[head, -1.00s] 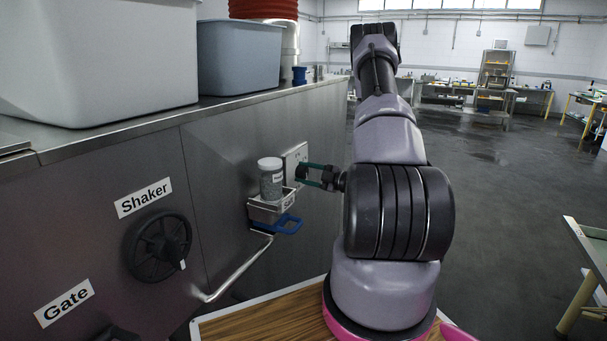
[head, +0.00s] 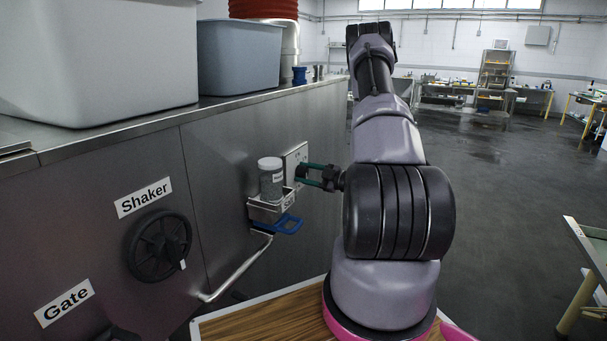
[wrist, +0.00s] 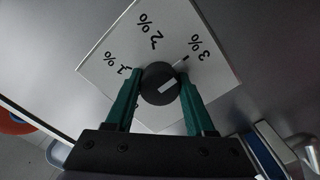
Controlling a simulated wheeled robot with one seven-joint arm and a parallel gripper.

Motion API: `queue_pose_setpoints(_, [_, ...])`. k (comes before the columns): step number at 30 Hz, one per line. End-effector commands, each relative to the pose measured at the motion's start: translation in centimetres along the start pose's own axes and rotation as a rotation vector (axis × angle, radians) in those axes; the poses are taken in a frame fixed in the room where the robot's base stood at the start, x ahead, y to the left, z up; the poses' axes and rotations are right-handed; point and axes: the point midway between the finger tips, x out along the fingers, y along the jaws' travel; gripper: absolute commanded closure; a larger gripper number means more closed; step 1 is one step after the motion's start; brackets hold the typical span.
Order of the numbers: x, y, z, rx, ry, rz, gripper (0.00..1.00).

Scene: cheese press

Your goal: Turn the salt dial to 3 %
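The salt dial (wrist: 155,77) is a round black knob on a white square plate (wrist: 112,62) marked 1 %, 2 % and 3 %. A pale bar marks its face, and a thin dark line with a pale end lies between the knob and the 3 % mark (wrist: 197,47). My gripper (wrist: 160,84) has its green fingers on either side of the knob, apparently touching it. In the head view my gripper (head: 302,174) reaches the plate (head: 297,157) on the steel wall; the knob is hidden there.
A bent metal rail (head: 235,272) and a black Shaker wheel (head: 160,246) are farther left. Open floor lies to the right.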

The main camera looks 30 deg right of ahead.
Motion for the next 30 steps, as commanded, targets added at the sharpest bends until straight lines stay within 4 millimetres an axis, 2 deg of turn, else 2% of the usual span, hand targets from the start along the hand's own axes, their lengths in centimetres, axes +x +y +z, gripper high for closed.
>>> queue_pose_setpoints(1, [-0.1,-0.1,0.1,0.002,-0.003,0.0,0.3])
queue_pose_setpoints(2, [-0.1,-0.1,0.1,0.002,-0.003,0.0,0.19])
queue_pose_setpoints(3, [-0.1,-0.1,0.1,0.002,-0.003,0.0,0.16])
queue_pose_setpoints(14, [-0.5,0.0,0.1,0.001,-0.002,0.001,0.16])
queue_pose_setpoints(17, [-1.8,0.0,0.1,0.002,-0.004,0.002,0.16])
queue_pose_setpoints(24, [-6.7,0.1,0.1,0.001,-0.005,0.003,0.16])
queue_pose_setpoints(30, [-9.8,0.0,0.1,0.001,-0.003,0.001,0.16])
